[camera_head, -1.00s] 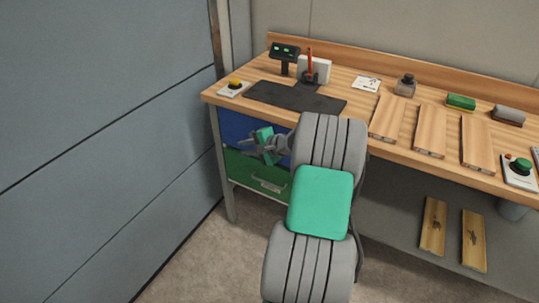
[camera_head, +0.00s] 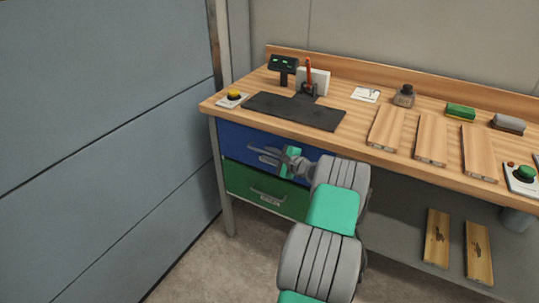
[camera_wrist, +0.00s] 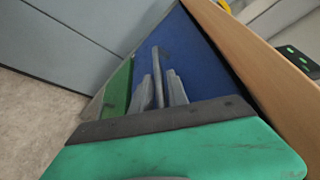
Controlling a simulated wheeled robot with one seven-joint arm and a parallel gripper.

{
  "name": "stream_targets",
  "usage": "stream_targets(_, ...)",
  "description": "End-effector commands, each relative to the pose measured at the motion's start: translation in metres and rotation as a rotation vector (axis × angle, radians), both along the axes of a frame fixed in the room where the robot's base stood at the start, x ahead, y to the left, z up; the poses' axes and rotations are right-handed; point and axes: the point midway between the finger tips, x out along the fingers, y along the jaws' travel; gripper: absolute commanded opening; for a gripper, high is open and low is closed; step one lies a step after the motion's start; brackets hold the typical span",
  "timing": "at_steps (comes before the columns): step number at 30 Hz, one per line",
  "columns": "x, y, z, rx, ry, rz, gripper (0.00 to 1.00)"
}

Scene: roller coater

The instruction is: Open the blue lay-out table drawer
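The blue drawer (camera_head: 240,140) sits under the left end of the wooden workbench, above a green drawer. Its front looks flush with the cabinet, so it appears closed. In the wrist view the blue front (camera_wrist: 205,65) fills the upper middle, with a grey bar handle (camera_wrist: 158,65) standing out from it. My gripper (camera_head: 256,152) is at the handle, reaching in from the right. In the wrist view my gripper (camera_wrist: 159,80) has one finger on each side of the handle, with narrow gaps visible. Whether either finger touches the bar is unclear. My gripper partly hides the handle in the head view.
The green drawer (camera_head: 245,185) with its own handle lies directly below. The bench top (camera_head: 355,125) overhangs the drawers and carries a dark mat, a yellow-button box and wooden boards. A grey panel wall (camera_head: 100,130) stands close on the left. Floor in front is clear.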

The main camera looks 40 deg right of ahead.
Motion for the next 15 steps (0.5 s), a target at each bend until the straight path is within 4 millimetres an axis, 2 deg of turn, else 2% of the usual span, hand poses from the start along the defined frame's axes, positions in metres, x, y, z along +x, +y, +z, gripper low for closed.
stream_targets(1,-0.0002,-0.0001,0.0001,0.000,0.000,0.000,0.20)
stream_targets(8,-0.0004,0.0000,0.0002,-0.001,0.000,0.000,0.01)
stream_targets(15,-0.0005,0.0000,0.0002,-0.001,0.000,0.000,0.00)
